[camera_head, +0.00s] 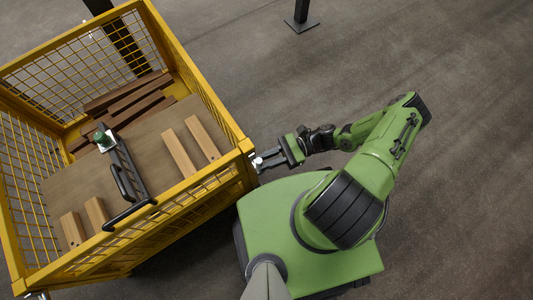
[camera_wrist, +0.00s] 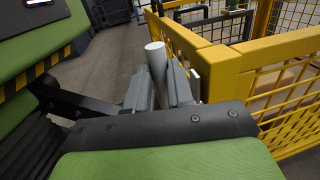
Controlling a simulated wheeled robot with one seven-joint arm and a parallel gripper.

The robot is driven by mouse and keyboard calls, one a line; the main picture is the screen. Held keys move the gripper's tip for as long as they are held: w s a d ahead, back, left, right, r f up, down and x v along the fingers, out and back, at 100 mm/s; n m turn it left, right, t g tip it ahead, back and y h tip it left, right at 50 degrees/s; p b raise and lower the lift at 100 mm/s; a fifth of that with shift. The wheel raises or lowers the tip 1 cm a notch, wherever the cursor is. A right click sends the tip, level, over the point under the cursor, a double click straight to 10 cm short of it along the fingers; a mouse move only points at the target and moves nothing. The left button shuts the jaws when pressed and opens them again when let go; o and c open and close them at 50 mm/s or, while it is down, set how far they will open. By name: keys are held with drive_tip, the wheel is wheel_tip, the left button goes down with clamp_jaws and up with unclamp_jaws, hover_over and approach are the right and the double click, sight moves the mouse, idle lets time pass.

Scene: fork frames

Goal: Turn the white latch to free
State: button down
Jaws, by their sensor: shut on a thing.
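The white latch (camera_head: 257,161) is at the right corner of the yellow cage. In the wrist view its white cylindrical handle (camera_wrist: 155,56) stands up between the fingers. My gripper (camera_head: 266,159) reaches the cage corner from the right. In the wrist view my gripper (camera_wrist: 160,88) is shut on this white handle, and the fingers hide its lower part. A small white piece (camera_wrist: 195,84) shows on the yellow post beside the fingers; I cannot tell how it joins the handle.
The yellow mesh cage (camera_head: 200,180) holds wooden blocks (camera_head: 179,154), dark brown planks (camera_head: 128,100) and a black-handled item with a green top (camera_head: 124,170). A black post (camera_head: 301,18) stands at the top. The floor to the right is clear.

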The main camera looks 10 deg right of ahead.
drive_tip(key=c, duration=1)
unclamp_jaws()
drive_tip(key=w+d, duration=0.2)
drive_tip(key=d, duration=1.3)
drive_tip(key=shift+w+d+f, duration=0.15)
drive_tip(key=shift+d, duration=0.15)
